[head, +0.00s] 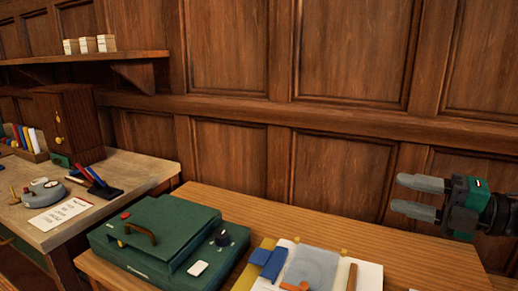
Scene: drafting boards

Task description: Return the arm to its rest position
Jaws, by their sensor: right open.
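My right gripper (418,197) is at the right edge of the head view, raised above the right part of the wooden table (415,263). Its two grey fingers point left and are apart, with nothing between them. The arm behind it is cut off by the picture's edge. My left gripper is not in view.
A green case (165,240) with a handle stands on the table. A desk (125,180) at left holds a wooden cabinet (70,125). A panelled wall (330,130) closes the back.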

